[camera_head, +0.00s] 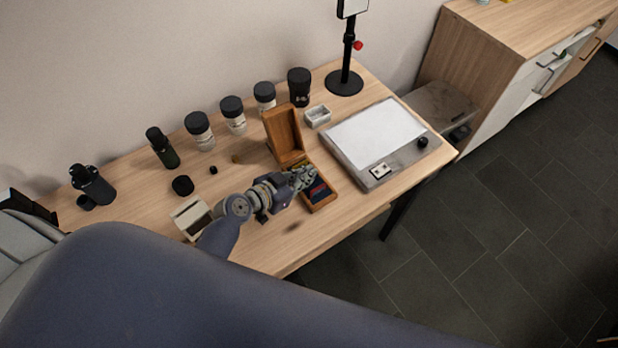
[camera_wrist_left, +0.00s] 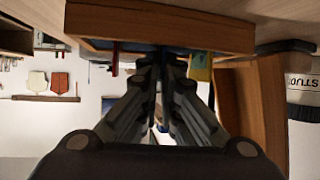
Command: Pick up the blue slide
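The wooden slide box (camera_head: 322,204) lies open near the table's front edge, with its dark inside and a red patch (camera_head: 319,189) showing. My left gripper (camera_head: 306,178) is right over it and covers part of it. In the left wrist view, my left gripper's fingertips (camera_wrist_left: 160,58) come close together at the box's wooden wall (camera_wrist_left: 160,22). I cannot tell whether a slide is between the tips. My right gripper is out of view.
An upright wooden holder (camera_head: 283,135) stands just behind the slide box. A light panel (camera_head: 376,135) is to the right and a small white tray (camera_head: 318,116) behind. Black-lidded jars (camera_head: 233,115) line the back. A beige box (camera_head: 191,218) sits at the left under my arm.

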